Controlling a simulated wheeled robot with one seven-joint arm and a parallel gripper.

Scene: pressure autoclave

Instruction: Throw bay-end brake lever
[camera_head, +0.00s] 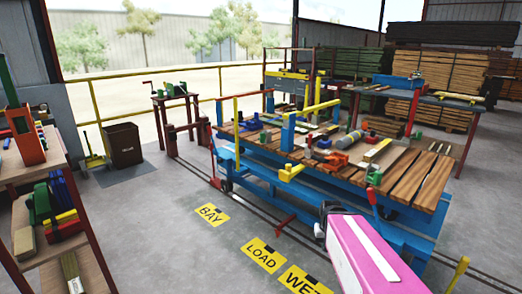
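A blue wheeled trolley (262,170) with a plank top stands on floor rails. At its left end, near the yellow BAY floor plate (212,214), a thin red lever-like part (214,170) rises by the frame; it is small, and I cannot tell for certain that it is the bay-end brake lever. Another red bar (286,222) juts out low on the near side. A red upright handle (371,196) stands nearer the right end. A pink, white-striped link of my arm fills the lower right and hides part of the trolley. My gripper cannot be made out.
Tools and clamps crowd the trolley top. A wooden shelf (88,262) with tools stands at left, a brown bin (123,145) behind it. Yellow LOAD (263,254) and WET (305,281) plates lie on the floor. Grey floor left of the trolley is clear.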

